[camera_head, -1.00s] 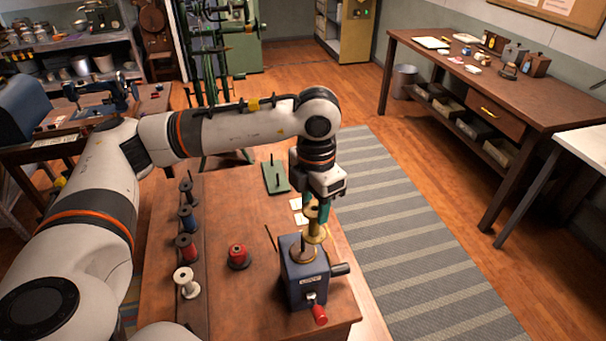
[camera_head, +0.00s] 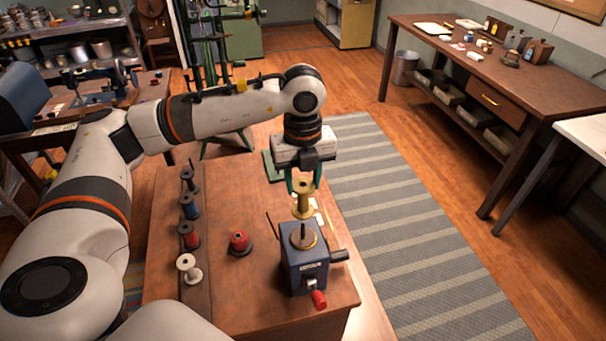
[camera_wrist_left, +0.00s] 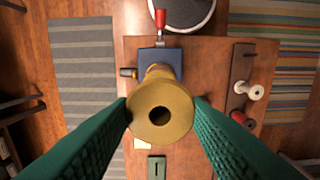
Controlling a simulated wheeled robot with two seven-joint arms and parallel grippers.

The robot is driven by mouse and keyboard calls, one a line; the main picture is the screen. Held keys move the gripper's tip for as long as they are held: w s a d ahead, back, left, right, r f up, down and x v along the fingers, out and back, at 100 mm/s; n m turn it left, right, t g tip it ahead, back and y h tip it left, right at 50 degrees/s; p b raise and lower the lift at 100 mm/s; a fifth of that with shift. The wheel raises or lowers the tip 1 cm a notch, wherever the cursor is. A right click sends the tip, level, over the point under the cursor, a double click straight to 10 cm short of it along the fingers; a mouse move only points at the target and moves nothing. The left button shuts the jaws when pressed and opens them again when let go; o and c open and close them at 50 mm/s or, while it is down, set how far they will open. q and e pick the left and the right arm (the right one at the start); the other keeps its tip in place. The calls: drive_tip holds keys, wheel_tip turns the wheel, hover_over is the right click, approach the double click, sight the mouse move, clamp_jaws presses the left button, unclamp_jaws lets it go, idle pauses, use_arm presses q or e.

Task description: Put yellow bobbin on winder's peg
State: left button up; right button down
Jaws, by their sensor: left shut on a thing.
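The yellow bobbin (camera_head: 303,202) is held upright in my left gripper (camera_head: 303,182), whose green fingers are shut on its upper part. In the left wrist view the bobbin (camera_wrist_left: 176,118) sits between both fingers, its centre hole facing the camera. The blue winder (camera_head: 303,268) stands at the table's front right. Its dark peg (camera_head: 303,230) rises from a brass disc on top. In the head view the bobbin shows just above the peg tip, apart from it; exact depth is hard to tell. In the left wrist view the bobbin hides the peg and part of the winder (camera_wrist_left: 147,57).
Several bobbins, including a white one (camera_head: 189,268), stand in a row on the left. A green plate (camera_head: 271,168) lies behind. The winder has a red-handled crank (camera_head: 318,298) in front.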

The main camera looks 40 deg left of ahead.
use_arm(q)
drive_tip(key=shift+f, duration=0.85)
drive_tip(key=shift+b, duration=0.35)
drive_tip(key=shift+f, duration=0.15)
drive_tip(key=shift+b, duration=0.4)
drive_tip(key=shift+f+b, duration=3.2)
drive_tip(key=shift+f, duration=0.35)
drive_tip(key=o, duration=0.8)
